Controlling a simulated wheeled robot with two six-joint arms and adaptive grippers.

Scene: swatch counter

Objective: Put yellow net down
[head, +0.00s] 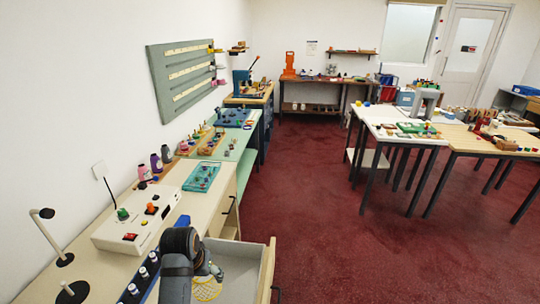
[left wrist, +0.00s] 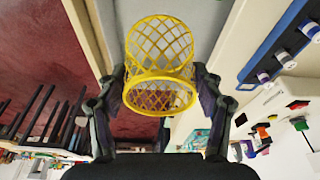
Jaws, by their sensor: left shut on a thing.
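The yellow net (head: 207,289) is a small open-mesh basket with solid rims. In the left wrist view the net (left wrist: 160,42) sits between the two fingers of my left gripper (left wrist: 160,76), which is shut on it. In the head view my left gripper (head: 213,271) is at the bottom, over the open drawer (head: 238,270), with the net just below it. The drawer's grey floor shows behind the net. I cannot tell whether the net touches that floor. My right gripper is in neither view.
A white control box (head: 134,222) with buttons stands on the counter beside my left arm. A blue strip with several small bottles (head: 143,271) lies close to the arm. A teal tray (head: 202,176) is farther back. The visible drawer floor looks bare.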

